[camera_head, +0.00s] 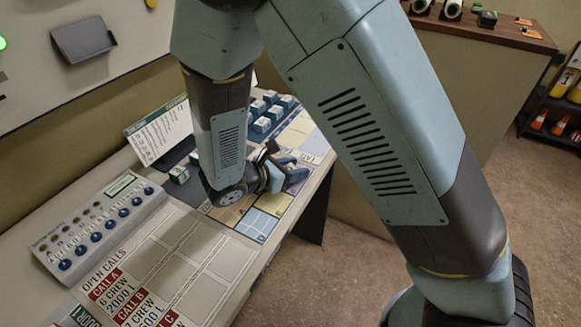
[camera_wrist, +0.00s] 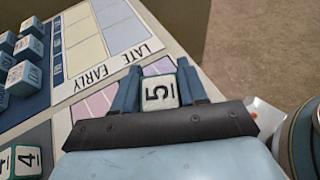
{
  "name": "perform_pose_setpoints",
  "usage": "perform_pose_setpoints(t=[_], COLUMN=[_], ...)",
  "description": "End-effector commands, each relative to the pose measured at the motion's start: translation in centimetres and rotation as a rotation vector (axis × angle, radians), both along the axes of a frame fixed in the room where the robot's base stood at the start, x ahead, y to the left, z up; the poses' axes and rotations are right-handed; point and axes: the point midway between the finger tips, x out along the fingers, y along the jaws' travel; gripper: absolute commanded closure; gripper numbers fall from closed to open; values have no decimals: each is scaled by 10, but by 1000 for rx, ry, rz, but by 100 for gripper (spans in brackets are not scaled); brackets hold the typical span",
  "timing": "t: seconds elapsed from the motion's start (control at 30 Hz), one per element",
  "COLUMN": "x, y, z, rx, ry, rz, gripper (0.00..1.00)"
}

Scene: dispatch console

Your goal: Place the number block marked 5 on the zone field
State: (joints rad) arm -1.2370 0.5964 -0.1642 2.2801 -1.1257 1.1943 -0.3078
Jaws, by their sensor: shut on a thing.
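The number block marked 5 (camera_wrist: 159,93), white-faced with a dark rim, sits between the two blue fingers of my gripper (camera_wrist: 160,90) in the wrist view. My gripper is shut on it. In the head view my gripper (camera_head: 290,175) is over the right part of the console board; I cannot make out the block there. Coloured, gridded fields lie on the board: a pink one (camera_wrist: 96,104) under the fingers, and tan (camera_head: 230,212) and blue (camera_head: 262,212) ones in the head view. I cannot tell which is the zone field, or whether the block touches the board.
A rack of blue blocks (camera_wrist: 28,62) stands at left in the wrist view, with a block marked 4 (camera_wrist: 22,160) below it. A button panel (camera_head: 100,225) and open-calls sheet (camera_head: 160,270) lie on the console. The board's right edge drops to the floor.

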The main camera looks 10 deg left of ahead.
Motion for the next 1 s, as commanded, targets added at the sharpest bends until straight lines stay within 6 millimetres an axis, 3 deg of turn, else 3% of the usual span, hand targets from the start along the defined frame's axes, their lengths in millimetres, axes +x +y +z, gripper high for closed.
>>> perform_pose_setpoints(t=[0.67, 0.7, 1.0], x=[0, 0, -1], y=[0, 0, 0], z=[-11, -11, -12], rx=[-1, 0, -1], ry=[1, 0, 3], rz=[0, 0, -1], gripper=[92, 55, 28])
